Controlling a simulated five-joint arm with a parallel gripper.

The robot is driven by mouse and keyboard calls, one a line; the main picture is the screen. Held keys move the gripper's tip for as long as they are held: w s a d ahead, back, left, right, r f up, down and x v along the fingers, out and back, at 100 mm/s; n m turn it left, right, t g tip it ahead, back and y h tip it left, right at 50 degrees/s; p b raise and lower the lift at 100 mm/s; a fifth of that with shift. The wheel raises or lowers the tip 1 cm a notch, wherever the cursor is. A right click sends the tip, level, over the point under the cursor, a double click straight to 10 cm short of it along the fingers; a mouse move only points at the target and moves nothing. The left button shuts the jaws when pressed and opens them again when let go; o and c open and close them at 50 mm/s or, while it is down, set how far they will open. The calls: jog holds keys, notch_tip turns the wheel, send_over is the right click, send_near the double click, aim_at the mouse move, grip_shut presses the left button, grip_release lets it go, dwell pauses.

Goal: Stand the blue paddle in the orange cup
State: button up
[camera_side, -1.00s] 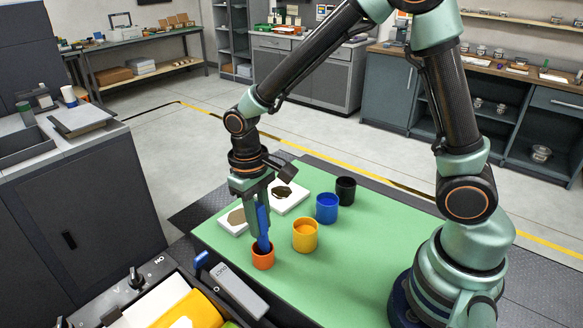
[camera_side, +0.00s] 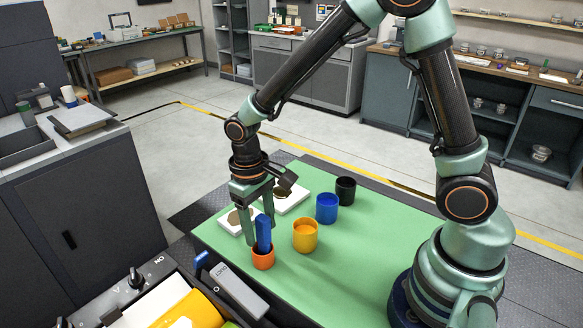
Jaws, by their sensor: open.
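The blue paddle (camera_side: 264,233) stands nearly upright in the orange cup (camera_side: 263,260), its lower end hidden inside the cup. The cup sits at the near left part of the green mat. My gripper (camera_side: 259,232) is open, with its fingers apart on either side of the paddle's upper part. I cannot tell whether a finger still touches the paddle.
A yellow cup (camera_side: 305,237), a blue cup (camera_side: 327,208) and a black cup (camera_side: 345,190) stand to the right on the green mat (camera_side: 370,265). White tiles with dark patches (camera_side: 290,199) lie behind my gripper. A dark machine stands at the near left.

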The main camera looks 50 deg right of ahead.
notch_tip(320, 180, up, 12)
jog(key=w, duration=0.1)
jog(key=shift+a, duration=0.15)
jog(key=shift+r, duration=0.1)
jog(key=s+d+r+t, duration=0.5)
jog(key=s+d+t, duration=0.1)
jog(key=d, duration=0.3)
jog(key=shift+s+r+t, duration=0.25)
jog(key=shift+s+t, duration=0.05)
jog(key=shift+s, duration=0.35)
jog(key=shift+d, duration=0.1)
dwell(0.6)
